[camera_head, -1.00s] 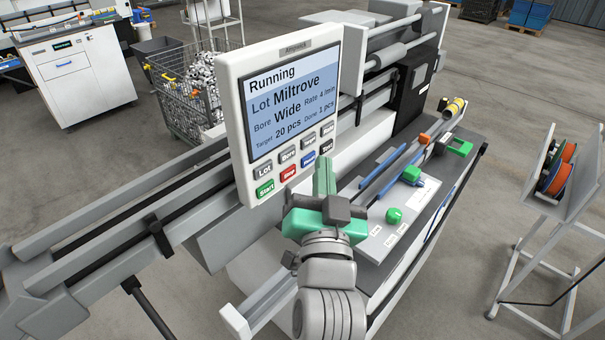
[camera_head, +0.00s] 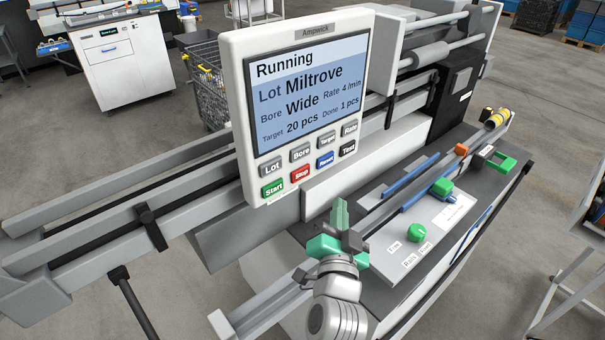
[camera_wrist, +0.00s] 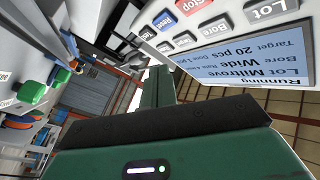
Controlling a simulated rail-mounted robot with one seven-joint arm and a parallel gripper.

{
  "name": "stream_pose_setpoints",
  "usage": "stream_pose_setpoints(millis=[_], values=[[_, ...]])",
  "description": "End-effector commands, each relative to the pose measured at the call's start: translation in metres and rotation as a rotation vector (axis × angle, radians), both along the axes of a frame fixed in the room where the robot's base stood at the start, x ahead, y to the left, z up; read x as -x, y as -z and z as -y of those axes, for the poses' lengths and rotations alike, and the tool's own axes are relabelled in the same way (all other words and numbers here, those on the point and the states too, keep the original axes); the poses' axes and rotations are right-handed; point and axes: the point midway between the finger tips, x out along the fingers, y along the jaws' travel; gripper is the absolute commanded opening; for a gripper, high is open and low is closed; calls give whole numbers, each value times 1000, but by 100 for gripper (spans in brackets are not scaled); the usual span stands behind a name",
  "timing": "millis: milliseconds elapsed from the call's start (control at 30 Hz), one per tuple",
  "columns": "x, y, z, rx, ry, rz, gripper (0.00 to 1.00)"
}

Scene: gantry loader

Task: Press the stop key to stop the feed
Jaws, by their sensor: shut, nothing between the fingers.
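The red Stop key (camera_head: 300,174) is in the bottom row of the white control panel (camera_head: 240,100), between the green Start key (camera_head: 273,187) and the blue Reset key (camera_head: 325,160). The screen (camera_head: 308,98) reads Running, Lot Miltrove, Bore Wide, Target 20 pcs, Rate 4/min, Done 1 pcs. My gripper (camera_head: 340,212) is shut and empty, below and to the right of the keys, apart from them. In the wrist view the panel is upside down, with the Stop key (camera_wrist: 207,4) cut by the top edge and the green fingers (camera_wrist: 158,92) below it.
A grey feed rail (camera_head: 110,205) runs behind the panel. A wire bin (camera_head: 203,80) and white cabinet (camera_head: 125,65) stand behind.

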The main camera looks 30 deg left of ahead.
Motion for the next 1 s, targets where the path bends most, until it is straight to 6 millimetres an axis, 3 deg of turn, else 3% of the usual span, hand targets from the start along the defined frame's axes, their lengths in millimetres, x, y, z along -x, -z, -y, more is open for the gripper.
stream_pose_setpoints(millis=[533,733,1000], values=[[-28,-3,-65,2,-2,0,0],[-34,-1,-78,0,-1,1,0],[-35,0,-79,1,0,0,0]])
